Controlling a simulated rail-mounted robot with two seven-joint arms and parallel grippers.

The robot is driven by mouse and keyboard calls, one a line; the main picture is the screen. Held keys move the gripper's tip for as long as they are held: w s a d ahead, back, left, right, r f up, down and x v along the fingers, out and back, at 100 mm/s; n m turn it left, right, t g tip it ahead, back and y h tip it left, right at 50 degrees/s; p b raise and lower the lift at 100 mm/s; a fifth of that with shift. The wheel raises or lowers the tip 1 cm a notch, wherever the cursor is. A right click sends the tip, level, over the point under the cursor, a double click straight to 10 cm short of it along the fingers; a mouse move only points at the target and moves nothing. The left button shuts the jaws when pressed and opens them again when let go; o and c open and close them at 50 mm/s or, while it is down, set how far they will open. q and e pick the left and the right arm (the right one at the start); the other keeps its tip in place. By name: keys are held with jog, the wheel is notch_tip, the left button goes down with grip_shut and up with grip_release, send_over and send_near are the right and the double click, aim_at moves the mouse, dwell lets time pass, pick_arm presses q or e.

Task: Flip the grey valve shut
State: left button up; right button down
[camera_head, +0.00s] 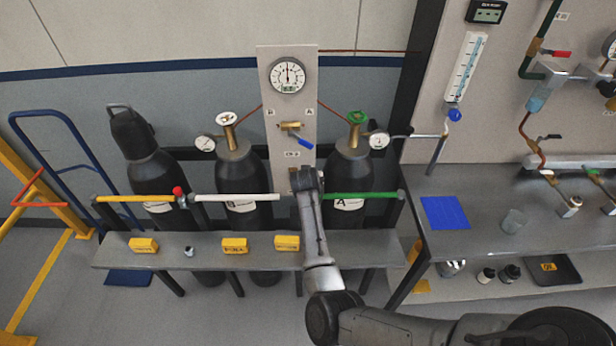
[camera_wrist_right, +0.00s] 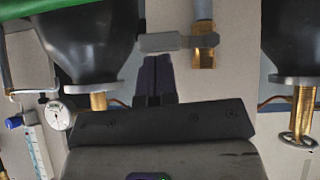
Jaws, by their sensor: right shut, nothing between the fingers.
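The grey valve shows in the right wrist view, which is upside down. Its grey lever (camera_wrist_right: 165,42) lies level and reaches left from a brass body (camera_wrist_right: 203,57) under a grey pipe. My right gripper (camera_wrist_right: 156,60) is shut and empty, its dark fingertips at the lever's free end; I cannot tell whether they touch. In the head view my right gripper (camera_head: 306,174) stands in front of the panel's lower part and hides most of this valve. My left gripper is not in view.
The panel (camera_head: 264,85) also carries a round gauge (camera_head: 288,76) and a blue-levered valve (camera_head: 300,140). Dark gas cylinders (camera_head: 241,175) stand on both sides. A shelf (camera_head: 205,256) with yellow blocks runs in front; a workbench (camera_head: 480,200) is at right.

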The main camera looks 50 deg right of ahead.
jog(key=d+r+p+v, duration=0.1)
jog(key=p+v, duration=0.2)
jog(key=v, duration=0.9)
jog(key=shift+w+r+p, duration=0.25)
jog(key=shift+r+p, duration=0.1)
jog(key=shift+r, duration=0.2)
